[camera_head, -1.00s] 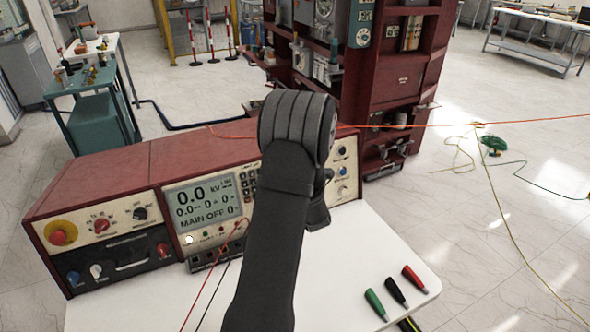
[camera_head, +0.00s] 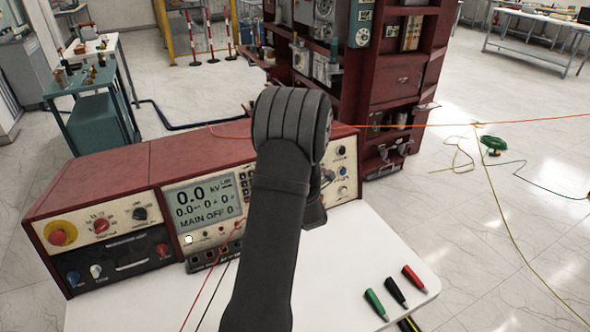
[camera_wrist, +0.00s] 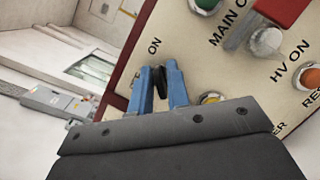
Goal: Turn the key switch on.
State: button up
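The key switch (camera_wrist: 160,82) shows in the wrist view as a dark rounded key head beside an "ON" label on the cream panel. My gripper (camera_wrist: 160,72) has two blue fingers, one on each side of the key head, and they appear to be closed on it. The lower part of the switch is hidden by the fingers and gripper body. In the head view my arm hides the key switch and the gripper. The red control console (camera_head: 110,169) has a display (camera_head: 202,201) reading 0.0 kV and "MAIN OFF".
Near the fingers in the wrist view are a yellow-ringed round part (camera_wrist: 210,97), a clear round button (camera_wrist: 265,41) under a red cover (camera_wrist: 285,10) and a green button (camera_wrist: 206,4). Red (camera_head: 413,278), black (camera_head: 396,292) and green (camera_head: 376,304) plugs lie on the white table (camera_head: 345,270).

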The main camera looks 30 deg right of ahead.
jog(key=shift+o, duration=0.9)
jog(key=v, duration=1.7)
jog(key=shift+s, duration=0.15)
jog(key=shift+a+r, duration=0.1)
jog(key=x, duration=1.7)
jog(key=shift+w, duration=0.2)
